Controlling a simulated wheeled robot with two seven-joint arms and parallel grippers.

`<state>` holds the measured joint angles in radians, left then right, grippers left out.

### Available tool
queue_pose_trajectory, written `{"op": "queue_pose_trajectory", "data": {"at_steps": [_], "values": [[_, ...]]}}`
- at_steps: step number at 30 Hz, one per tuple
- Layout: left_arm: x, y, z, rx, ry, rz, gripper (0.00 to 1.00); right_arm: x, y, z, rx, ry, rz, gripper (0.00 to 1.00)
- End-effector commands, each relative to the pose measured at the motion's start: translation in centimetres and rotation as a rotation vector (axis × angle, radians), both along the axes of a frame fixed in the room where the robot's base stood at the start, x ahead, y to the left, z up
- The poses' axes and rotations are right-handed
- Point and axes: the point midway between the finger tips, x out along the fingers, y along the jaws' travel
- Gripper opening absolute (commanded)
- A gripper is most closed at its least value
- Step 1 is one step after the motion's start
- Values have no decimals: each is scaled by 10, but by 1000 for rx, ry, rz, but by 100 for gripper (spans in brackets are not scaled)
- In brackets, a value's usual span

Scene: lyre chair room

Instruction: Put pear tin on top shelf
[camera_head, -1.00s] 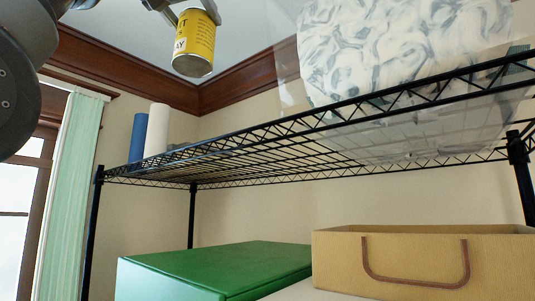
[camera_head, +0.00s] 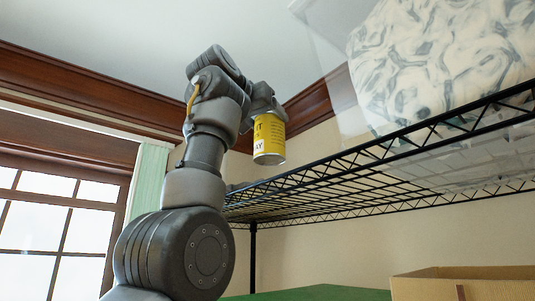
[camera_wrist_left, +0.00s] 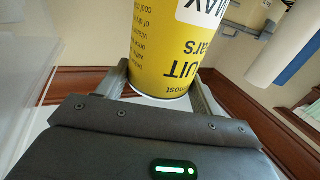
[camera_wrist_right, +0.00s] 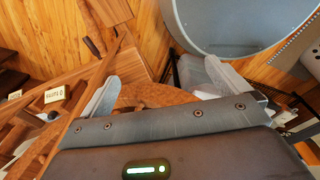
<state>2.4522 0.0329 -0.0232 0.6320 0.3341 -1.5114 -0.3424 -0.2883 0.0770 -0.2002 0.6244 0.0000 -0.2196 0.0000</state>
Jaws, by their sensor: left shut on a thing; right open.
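The yellow pear tin (camera_head: 269,142) is held in my left gripper (camera_head: 264,108), high at the left end of the black wire top shelf (camera_head: 300,190). In the head view the tin is upright, and its lower end shows just above the shelf line. I cannot tell whether it is over the shelf or in front of it. In the left wrist view the fingers (camera_wrist_left: 160,88) are shut around the tin (camera_wrist_left: 170,50), whose label reads upside down. My right gripper (camera_wrist_right: 165,90) is open and empty in its wrist view, away from the shelf.
A clear bin with marbled grey-white contents (camera_head: 440,70) stands on the shelf's right part. The shelf between it and the tin looks clear. Blue and white rolls (camera_wrist_left: 268,55) show in the left wrist view. A tan box (camera_head: 460,284) and a green box (camera_head: 310,293) are below.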

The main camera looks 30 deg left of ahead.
Motion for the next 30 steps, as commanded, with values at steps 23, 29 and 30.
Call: {"op": "queue_pose_trajectory", "data": {"at_steps": [23,29,30], "values": [[30,15,-61,0,-4,2,28,-10,-5,0,-6,14,1,100],[30,13,-70,2,-5,0,28,-10,-5,2,-6,13,1,100],[30,13,-71,2,-5,0,28,-10,-5,2,-6,13,1,100]]}}
